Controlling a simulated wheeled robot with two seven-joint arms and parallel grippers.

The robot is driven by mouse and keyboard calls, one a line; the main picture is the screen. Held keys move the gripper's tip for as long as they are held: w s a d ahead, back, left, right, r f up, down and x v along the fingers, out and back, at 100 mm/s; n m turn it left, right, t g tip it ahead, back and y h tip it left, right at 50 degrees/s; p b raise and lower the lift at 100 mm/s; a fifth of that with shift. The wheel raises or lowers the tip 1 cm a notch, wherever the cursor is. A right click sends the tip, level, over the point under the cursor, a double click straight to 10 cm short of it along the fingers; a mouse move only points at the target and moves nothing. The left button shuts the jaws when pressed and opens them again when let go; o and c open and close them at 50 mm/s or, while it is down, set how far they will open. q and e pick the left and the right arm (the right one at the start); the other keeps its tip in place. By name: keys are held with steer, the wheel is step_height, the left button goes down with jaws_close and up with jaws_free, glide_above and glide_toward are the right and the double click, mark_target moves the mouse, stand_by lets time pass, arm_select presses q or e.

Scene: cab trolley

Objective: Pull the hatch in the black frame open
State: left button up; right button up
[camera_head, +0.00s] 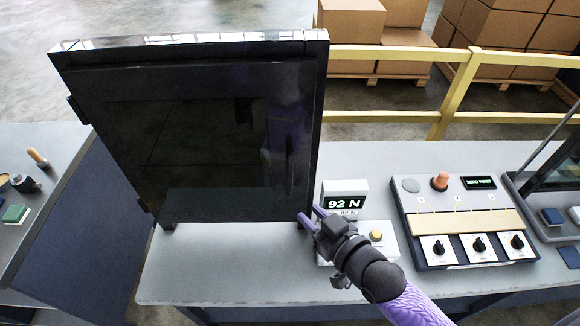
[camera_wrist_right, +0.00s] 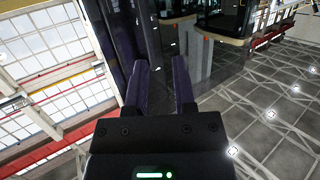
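The hatch (camera_head: 190,135) is a dark, glossy panel in a thick black frame (camera_head: 312,110) that stands upright on the grey bench. Hinge-like tabs show on the frame's left edge. The hatch looks shut, and I cannot make out a handle. My right gripper (camera_head: 309,217) is at the frame's lower right corner, with its purple fingers pointing toward it. Whether they touch it is unclear. In the right wrist view my right gripper (camera_wrist_right: 160,82) has its two fingers apart with nothing visible between them. A dark upright edge (camera_wrist_right: 115,60) shows beside the left finger. My left gripper is not in view.
A display reading 92 N (camera_head: 344,196) and a yellow-button box (camera_head: 376,236) sit close to my right gripper. A control panel with knobs (camera_head: 462,215) stands farther right. The bench front (camera_head: 230,265) is bare. A yellow rail (camera_head: 400,117) runs behind.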

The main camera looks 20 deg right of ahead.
mark_target(292, 173)
steer(key=w+t, duration=0.1)
steer(key=w, duration=0.2)
steer(key=w+a+r, duration=0.1)
steer(key=w, duration=0.3)
steer(key=w+r+t+y, duration=0.1)
steer(key=w, duration=0.2)
steer(key=shift+w+a+t+b, duration=0.3)
steer(key=shift+a+b, duration=0.05)
steer(key=shift+a, duration=0.05)
steer(key=shift+c, duration=0.3)
jaws_close()
steer(key=shift+s, duration=0.1)
stand_by(0.5)
